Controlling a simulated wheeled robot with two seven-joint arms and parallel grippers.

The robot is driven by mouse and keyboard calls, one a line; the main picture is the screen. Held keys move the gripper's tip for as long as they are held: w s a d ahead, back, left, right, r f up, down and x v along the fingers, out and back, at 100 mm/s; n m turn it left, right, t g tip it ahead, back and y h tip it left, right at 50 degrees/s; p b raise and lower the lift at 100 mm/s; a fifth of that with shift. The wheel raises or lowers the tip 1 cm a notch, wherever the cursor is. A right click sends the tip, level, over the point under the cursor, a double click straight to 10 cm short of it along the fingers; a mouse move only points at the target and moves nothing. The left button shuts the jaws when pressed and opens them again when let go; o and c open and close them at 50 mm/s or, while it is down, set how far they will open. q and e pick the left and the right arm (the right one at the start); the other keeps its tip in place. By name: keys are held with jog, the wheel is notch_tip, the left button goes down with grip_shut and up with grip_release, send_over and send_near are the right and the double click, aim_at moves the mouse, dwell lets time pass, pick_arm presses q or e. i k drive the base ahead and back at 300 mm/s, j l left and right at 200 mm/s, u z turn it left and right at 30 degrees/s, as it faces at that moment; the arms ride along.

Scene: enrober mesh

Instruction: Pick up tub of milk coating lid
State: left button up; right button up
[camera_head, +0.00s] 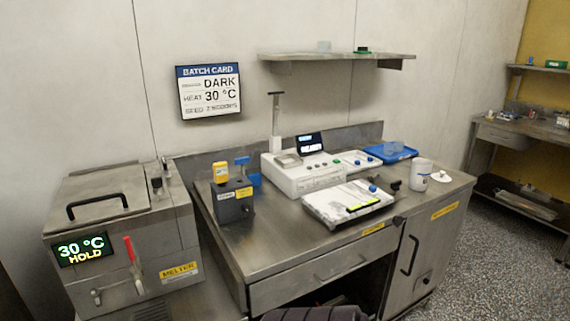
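A white tub (421,172) with a small label stands upright near the right end of the steel bench. A white lid (441,177) with a small knob lies on the bench just right of the tub, apart from it. The tub's label is too small to read. Neither of my grippers can be made out in the head view. A dark ribbed part shows at the bottom edge, and I cannot tell what it is.
A white machine (303,175) and a white tray unit (347,203) stand left of the tub. A blue tray (377,154) lies behind. A melter (125,235) stands at the far left. A shelf (335,57) hangs above. The bench's front left is clear.

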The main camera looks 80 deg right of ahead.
aim_at(442, 177)
jog(key=z, duration=3.4)
